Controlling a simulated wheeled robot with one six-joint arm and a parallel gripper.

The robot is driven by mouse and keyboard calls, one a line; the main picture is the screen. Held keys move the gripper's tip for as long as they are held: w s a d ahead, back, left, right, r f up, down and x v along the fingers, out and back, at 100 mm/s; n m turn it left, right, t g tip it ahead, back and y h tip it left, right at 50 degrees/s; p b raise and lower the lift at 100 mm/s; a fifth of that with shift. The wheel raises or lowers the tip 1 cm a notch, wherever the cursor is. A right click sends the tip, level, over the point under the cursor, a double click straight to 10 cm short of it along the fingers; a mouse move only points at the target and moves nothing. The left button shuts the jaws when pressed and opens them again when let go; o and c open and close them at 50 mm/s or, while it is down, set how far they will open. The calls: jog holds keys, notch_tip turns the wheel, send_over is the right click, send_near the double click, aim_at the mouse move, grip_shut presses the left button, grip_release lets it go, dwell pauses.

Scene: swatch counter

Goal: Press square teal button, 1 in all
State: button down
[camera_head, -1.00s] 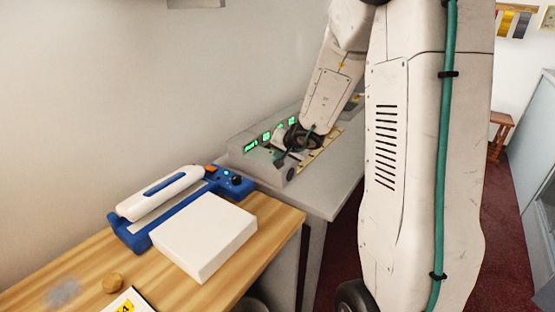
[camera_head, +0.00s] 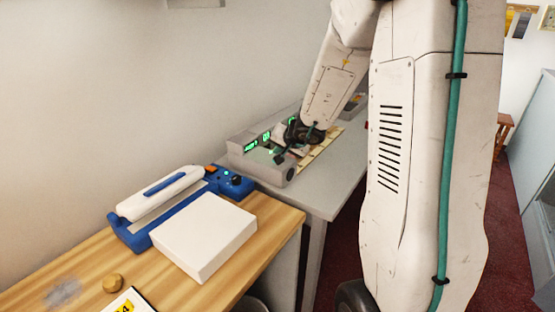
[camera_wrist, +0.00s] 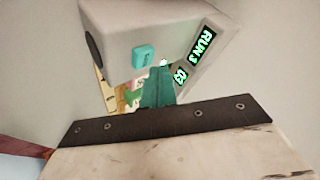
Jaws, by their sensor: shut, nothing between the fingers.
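The square teal button (camera_wrist: 143,55) sits on the pale grey front of a machine in the wrist view, with a small dark mark on it. My gripper (camera_wrist: 161,72) has teal fingers, closed together and empty. Their tips are just to the lower right of the button in that view, apart from it in the picture; the depth between them is hard to judge. In the head view my gripper (camera_head: 279,153) is over the grey machine (camera_head: 240,160), and the button cannot be made out there.
A small glowing lamp (camera_wrist: 163,62) is by the fingertips. Green displays (camera_wrist: 201,47) are to the right. A blue and white sealer (camera_head: 140,235) and a white block (camera_head: 205,238) stand on the wooden table (camera_head: 250,270). The grey counter (camera_head: 325,195) is partly clear.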

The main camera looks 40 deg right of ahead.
jog(key=shift+r, duration=0.1)
jog(key=shift+r, duration=2.5)
dwell(1.1)
jog(key=a, duration=0.1)
jog(key=a+y, duration=0.1)
jog(key=a, duration=0.1)
jog(key=shift+s+f+y, duration=0.3)
jog(key=shift+s+f, duration=0.1)
jog(key=s+a+r+n+g+y, duration=0.3)
jog(key=s+a+n+g+y, duration=0.15)
jog(key=s+a, duration=0.85)
jog(key=s+a+r+n+g+h, duration=0.1)
jog(key=s+r+n+g+h, duration=0.1)
jog(key=s, duration=0.8)
jog(key=s+a+r+n+g+h, duration=0.1)
jog(key=s+r+n+h, duration=0.1)
jog(key=s, duration=0.8)
jog(key=shift+a+r+n+g+h, duration=0.2)
jog(key=shift+r+n+g+h, duration=0.15)
jog(key=shift+n+h, duration=0.35)
